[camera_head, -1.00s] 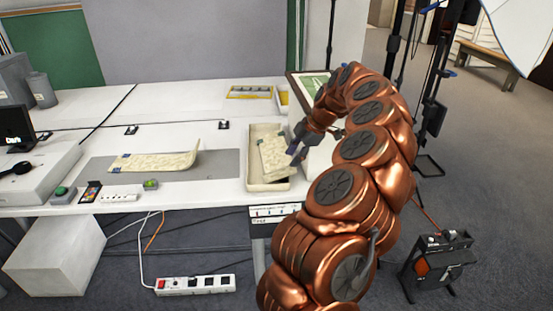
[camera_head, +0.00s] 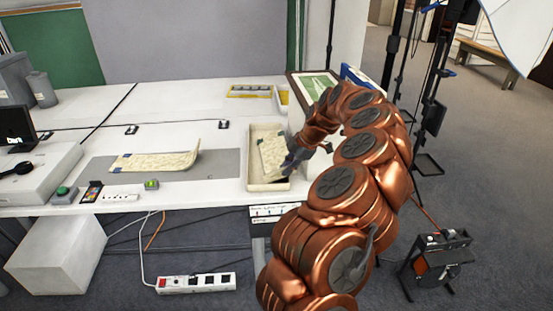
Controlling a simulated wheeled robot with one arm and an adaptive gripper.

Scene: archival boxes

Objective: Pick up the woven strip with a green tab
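A pale woven strip (camera_head: 271,152) lies in a cream tray (camera_head: 252,178) at the table's right side. My gripper (camera_head: 289,164) is over the right side of the tray, at the strip's lower right edge. Its fingers are small and dark here, so I cannot tell whether they are open or touch the strip. Another pale woven strip (camera_head: 155,162) lies on a grey mat (camera_head: 222,165) to the left, with its right end curled up and a small dark tab near its left end.
A framed green picture (camera_head: 314,86) and a blue-edged item (camera_head: 358,77) stand behind my arm. A yellow-edged tray (camera_head: 250,91) lies at the back. The table between is clear.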

